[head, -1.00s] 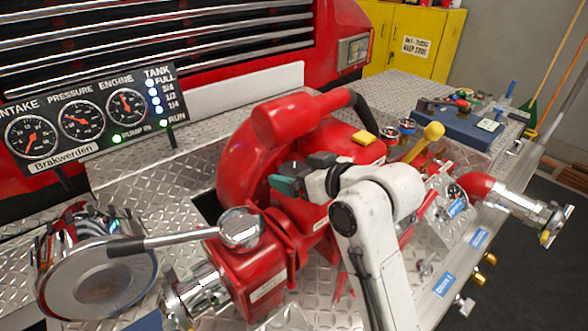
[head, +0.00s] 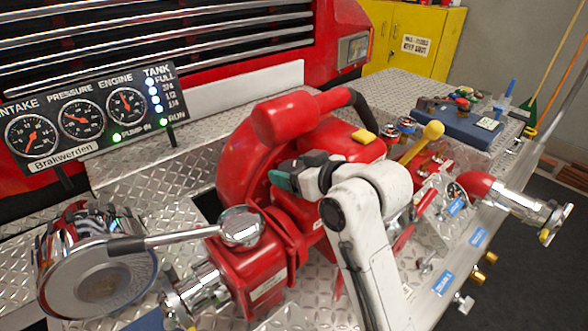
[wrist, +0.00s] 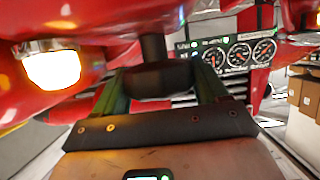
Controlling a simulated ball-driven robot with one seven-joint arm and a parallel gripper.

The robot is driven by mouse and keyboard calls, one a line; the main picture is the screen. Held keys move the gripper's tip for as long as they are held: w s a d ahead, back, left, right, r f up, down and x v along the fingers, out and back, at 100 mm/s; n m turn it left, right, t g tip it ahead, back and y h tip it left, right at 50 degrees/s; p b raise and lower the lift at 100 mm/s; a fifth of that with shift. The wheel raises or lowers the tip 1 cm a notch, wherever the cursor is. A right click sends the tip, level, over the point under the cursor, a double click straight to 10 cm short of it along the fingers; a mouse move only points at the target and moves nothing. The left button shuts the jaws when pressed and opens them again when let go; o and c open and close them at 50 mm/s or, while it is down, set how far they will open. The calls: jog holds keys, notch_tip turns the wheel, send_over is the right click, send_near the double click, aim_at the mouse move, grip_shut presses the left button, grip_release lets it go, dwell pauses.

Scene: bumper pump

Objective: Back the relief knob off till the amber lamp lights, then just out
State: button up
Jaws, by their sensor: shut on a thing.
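The relief knob (wrist: 157,80) is a dark, round knob on a dark stem, seen upper middle in the wrist view. My gripper (wrist: 160,88) has its two green-padded fingers on either side of the knob and is shut on it. In the head view my gripper (head: 284,179) is at the red pump housing (head: 232,165); my wrist hides most of the knob there.
The gauge panel (head: 88,118) stands at the left with green lights lit. A chrome-ended lever (head: 185,238) reaches across in front of the pump. A yellow-knobbed lever (head: 422,142) and a red outlet pipe (head: 480,187) are to the right of my arm.

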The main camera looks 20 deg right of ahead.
jog(key=shift+a+r+m+h+p, duration=0.1)
jog(key=shift+a+m+h+p, duration=0.05)
jog(key=shift+m+h+p, duration=0.45)
jog(key=shift+c, duration=0.4)
jog(key=shift+m+h+p, duration=0.3)
jog(key=shift+h+p, duration=0.05)
jog(key=shift+h, duration=0.05)
jog(key=shift+t, duration=0.3)
jog(key=o, duration=1)
jog(key=v, duration=1)
jog(key=shift+s+b, duration=0.35)
jog(key=shift+b, duration=0.05)
jog(key=shift+r, duration=0.1)
